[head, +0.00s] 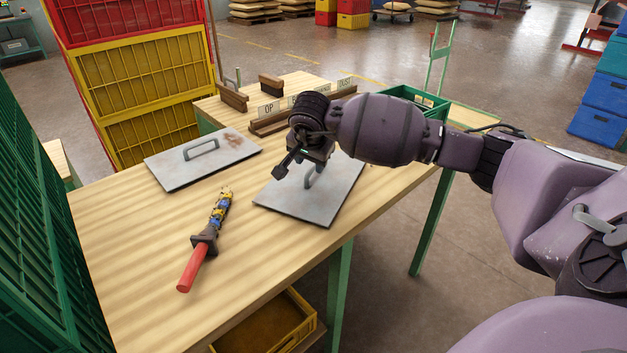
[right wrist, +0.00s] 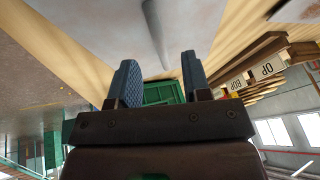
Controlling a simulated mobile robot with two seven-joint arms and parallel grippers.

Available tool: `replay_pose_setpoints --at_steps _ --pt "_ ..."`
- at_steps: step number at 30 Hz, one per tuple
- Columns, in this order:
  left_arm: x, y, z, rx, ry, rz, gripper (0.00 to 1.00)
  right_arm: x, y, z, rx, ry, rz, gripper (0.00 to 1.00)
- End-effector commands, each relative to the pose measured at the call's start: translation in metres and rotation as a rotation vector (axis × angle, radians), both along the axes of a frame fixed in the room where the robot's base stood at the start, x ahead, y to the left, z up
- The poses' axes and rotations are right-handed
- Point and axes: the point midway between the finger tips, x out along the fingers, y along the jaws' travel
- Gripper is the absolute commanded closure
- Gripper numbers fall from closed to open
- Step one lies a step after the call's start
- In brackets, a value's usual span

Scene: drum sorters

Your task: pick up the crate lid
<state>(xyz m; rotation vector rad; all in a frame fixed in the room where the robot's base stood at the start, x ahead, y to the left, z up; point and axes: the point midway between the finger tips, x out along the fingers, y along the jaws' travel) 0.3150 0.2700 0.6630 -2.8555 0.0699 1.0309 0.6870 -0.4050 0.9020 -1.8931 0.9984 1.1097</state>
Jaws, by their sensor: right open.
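Two flat grey metal lids with bar handles lie on the wooden table in the head view. One lid (head: 295,203) is at the right edge, under my right gripper. The other lid (head: 185,170) lies to the left, with a brownish stain near one corner. My right gripper (head: 290,168) is open, just above the right lid and beside its handle (head: 314,174). In the right wrist view the handle (right wrist: 157,35) shows ahead of the gap between the two fingers (right wrist: 160,85). I see no contact with it. The left gripper is out of view.
A tool with a red handle (head: 192,270) lies on the table (head: 130,260). Wooden racks with label cards (head: 268,109) stand at the back. A green crate (head: 425,101) is behind my right arm. Stacked red and yellow crates (head: 145,75) stand at the left.

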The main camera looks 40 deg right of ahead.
Motion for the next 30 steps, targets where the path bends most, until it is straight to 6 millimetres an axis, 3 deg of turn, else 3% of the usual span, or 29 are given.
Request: replay_pose_setpoints --at_steps 7,15,24,30 --pt "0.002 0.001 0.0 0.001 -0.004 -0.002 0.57 0.005 -0.003 -0.015 0.002 0.0 -0.002 0.56" --pt "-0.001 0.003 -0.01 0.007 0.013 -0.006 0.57 0.017 -0.012 -0.05 0.002 0.003 -0.002 0.56" --pt "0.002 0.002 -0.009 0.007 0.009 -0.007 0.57 0.019 -0.014 -0.051 0.001 -0.004 -0.001 0.56" --pt "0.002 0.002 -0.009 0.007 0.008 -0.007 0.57 0.019 -0.014 -0.051 0.001 -0.003 0.0 0.87"
